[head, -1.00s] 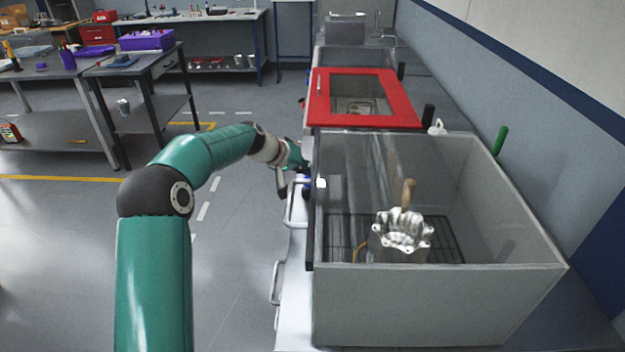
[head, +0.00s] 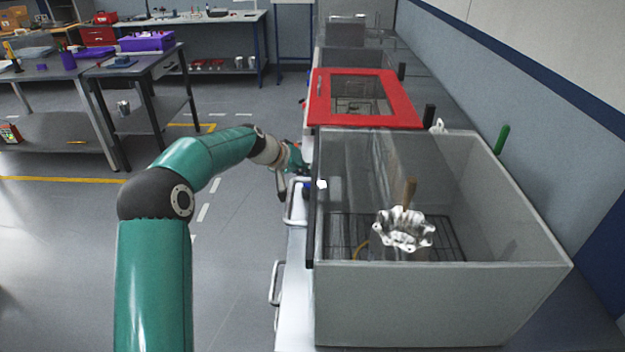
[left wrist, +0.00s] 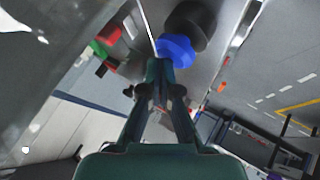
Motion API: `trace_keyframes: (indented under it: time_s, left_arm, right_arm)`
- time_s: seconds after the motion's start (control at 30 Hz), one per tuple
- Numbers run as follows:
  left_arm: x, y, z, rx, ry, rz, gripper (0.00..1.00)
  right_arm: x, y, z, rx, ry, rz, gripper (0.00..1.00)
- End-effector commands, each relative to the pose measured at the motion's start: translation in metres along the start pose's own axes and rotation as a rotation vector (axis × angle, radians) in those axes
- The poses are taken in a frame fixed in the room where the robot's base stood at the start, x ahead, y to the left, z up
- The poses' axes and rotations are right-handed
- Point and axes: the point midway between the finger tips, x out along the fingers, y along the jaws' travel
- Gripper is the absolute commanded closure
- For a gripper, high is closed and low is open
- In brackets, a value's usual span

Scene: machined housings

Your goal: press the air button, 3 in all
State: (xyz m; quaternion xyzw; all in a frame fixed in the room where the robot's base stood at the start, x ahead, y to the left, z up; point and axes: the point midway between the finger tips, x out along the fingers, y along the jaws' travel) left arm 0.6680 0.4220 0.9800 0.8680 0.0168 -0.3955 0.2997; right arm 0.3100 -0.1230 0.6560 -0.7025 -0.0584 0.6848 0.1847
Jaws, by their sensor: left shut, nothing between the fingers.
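My left gripper (left wrist: 160,68) is shut and empty, with its tips together. In the left wrist view a round blue button (left wrist: 177,50) lies just beyond the tips and is partly covered by them. I cannot tell whether they touch it. I see no label that names it as the air button. In the head view my left gripper (head: 298,160) is at the front face of the cabinet, left of the open tank (head: 440,300), and its tips are hard to make out. My right gripper is not in view.
A black knob (left wrist: 192,24) sits beside the blue button, and green (left wrist: 98,47) and red (left wrist: 110,34) parts lie to its left. A metal housing (head: 403,232) is inside the tank. A red-framed lid (head: 320,110) is behind. Open floor (head: 240,290) lies left.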

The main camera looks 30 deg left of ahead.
Motion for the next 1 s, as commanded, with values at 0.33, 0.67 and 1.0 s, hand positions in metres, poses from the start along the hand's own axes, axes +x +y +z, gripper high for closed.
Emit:
trace_keyframes:
  time_s: [0.33,0.67,1.0]
  left_arm:
    - [0.004,-0.003,0.004,0.000,-0.003,0.000,1.00]
    - [0.004,-0.002,0.003,0.000,-0.003,0.000,1.00]
    - [-0.007,0.007,-0.005,0.001,-0.003,0.001,1.00]
  right_arm:
    - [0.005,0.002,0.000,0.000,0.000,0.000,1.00]
    - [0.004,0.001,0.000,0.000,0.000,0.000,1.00]
    - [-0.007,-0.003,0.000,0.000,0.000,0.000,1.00]
